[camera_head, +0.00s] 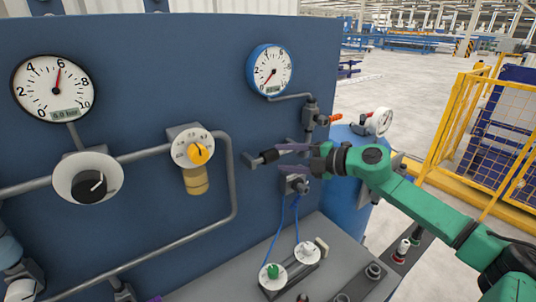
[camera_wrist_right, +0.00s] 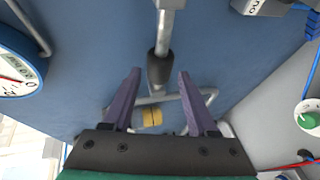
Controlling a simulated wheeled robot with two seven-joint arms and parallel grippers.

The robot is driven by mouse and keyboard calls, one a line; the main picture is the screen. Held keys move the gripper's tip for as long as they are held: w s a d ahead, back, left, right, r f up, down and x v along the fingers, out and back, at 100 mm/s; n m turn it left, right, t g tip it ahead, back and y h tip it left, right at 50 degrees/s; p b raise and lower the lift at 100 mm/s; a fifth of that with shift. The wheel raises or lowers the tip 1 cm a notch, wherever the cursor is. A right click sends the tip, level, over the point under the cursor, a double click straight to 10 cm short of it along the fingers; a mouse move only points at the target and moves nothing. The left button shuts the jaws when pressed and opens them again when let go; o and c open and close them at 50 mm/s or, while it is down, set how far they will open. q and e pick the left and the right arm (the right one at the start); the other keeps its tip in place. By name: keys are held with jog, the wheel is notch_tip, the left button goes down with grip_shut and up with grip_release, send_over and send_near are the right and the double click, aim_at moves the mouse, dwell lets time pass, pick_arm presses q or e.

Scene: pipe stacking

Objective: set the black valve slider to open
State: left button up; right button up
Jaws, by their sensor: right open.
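The black valve slider (camera_head: 270,156) is a dark grip on a grey rod in front of the blue panel, left of the middle of the head view's right half. In the right wrist view the black grip (camera_wrist_right: 160,68) hangs between the fingertips, with a grey rod above it. My right gripper (camera_head: 279,158) has its purple fingers apart, one on each side of the grip's line. In the right wrist view the open fingers (camera_wrist_right: 160,75) show a gap to the grip on both sides. A small purple tip (camera_head: 155,298) at the bottom edge may be my left gripper; the rest is out of frame.
A blue-rimmed gauge (camera_head: 269,70) sits above the slider, and a yellow dial (camera_head: 193,150) lies to its left. Blue cables (camera_head: 275,236) run below to a plate with white round connectors. A yellow fence (camera_head: 485,140) stands at the right.

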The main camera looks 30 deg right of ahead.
aim_at(275, 157)
jog(key=shift+w+a+r+p, duration=0.2)
jog(key=shift+w+a+p, duration=0.15)
jog(key=shift+w+p, duration=0.25)
jog(key=p+x, duration=0.2)
jog(key=x, duration=0.2)
jog(key=shift+f, duration=0.2)
jog(key=shift+a+f, duration=0.1)
jog(key=shift+f, duration=0.05)
jog(key=shift+s, duration=0.1)
grip_shut()
dwell(0.6)
